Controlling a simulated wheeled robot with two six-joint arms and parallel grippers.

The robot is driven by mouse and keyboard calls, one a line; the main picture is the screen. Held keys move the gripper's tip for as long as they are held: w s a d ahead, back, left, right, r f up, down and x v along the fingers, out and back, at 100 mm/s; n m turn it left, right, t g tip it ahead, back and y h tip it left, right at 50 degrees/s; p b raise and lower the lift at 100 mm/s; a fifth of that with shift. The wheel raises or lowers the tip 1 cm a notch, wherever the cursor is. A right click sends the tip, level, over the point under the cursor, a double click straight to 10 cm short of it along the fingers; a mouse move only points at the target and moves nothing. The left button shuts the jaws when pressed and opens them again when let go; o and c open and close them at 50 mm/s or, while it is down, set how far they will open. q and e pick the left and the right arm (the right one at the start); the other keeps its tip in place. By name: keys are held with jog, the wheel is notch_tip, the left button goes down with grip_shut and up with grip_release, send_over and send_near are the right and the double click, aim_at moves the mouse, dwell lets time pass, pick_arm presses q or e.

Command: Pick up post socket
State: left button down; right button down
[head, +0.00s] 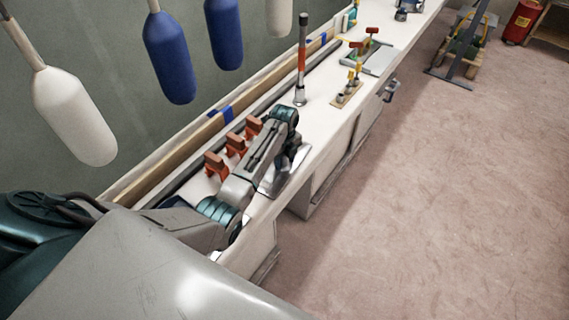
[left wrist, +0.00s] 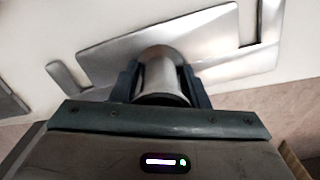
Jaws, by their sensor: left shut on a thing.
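The post socket (left wrist: 162,78) is a short, shiny metal cylinder, seen in the left wrist view between the two dark fingers of my left gripper (left wrist: 160,85). The gripper is shut on it. Behind it a flat, slanted metal plate (left wrist: 215,48) with a slot at its right lies on the white bench; I cannot tell whether the socket touches it. In the head view my left arm reaches over the bench from the left, and its wrist hides the socket. The plate's bright edge (head: 296,168) shows beside the wrist. My right gripper is not in view.
Several orange-brown clamps (head: 236,143) stand along the bench's wall side, left of my arm. An orange-banded post (head: 301,62) stands beyond my wrist. Farther off are a wooden peg block (head: 346,96) and a grey tray (head: 369,60). Fenders (head: 170,57) hang at left. The floor at right is open.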

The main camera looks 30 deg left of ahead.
pick_arm(q)
jog(key=shift+r, duration=0.15)
jog(key=shift+r+b, duration=0.3)
jog(key=shift+r, duration=0.25)
notch_tip(320, 180, up, 2)
jog(key=shift+w+r+b, duration=0.1)
jog(key=shift+b, duration=0.3)
jog(key=s+d+r+b, duration=0.1)
jog(key=s+d+b, duration=0.1)
jog(key=s+d, duration=0.9)
jog(key=shift+s+r, duration=0.2)
jog(key=shift+s, duration=0.3)
